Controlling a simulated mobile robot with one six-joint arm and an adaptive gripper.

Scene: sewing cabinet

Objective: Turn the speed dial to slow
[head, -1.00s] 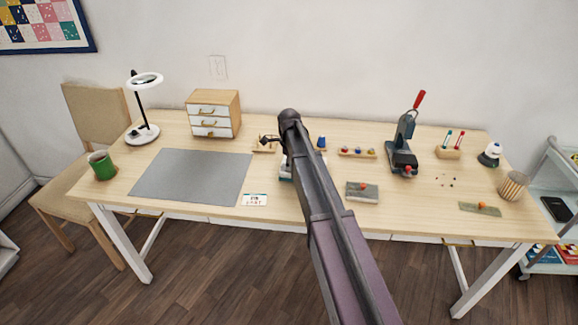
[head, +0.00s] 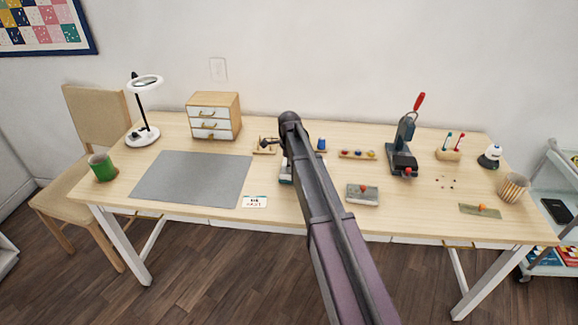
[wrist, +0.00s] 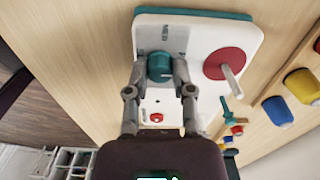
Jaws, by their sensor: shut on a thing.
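The teal speed dial (wrist: 160,68) sits on a white panel (wrist: 203,32) with a teal edge in the wrist view. My gripper (wrist: 160,62) is shut on the dial, one finger on each side. Grey lettering reading "MED" shows on the panel just beyond the dial. Other marks are partly covered by my fingers, and I cannot tell the dial's exact setting. In the head view my arm hides most of the white device (head: 286,172), the dial and my fingertips.
A red disc (wrist: 224,64) with a pale handle stands on the same panel, right of the dial. Blue and yellow spools (wrist: 278,111) lie farther right. A grey mat (head: 192,178), drawer box (head: 213,115), lamp (head: 143,137) and dark press (head: 403,158) stand on the table (head: 420,212).

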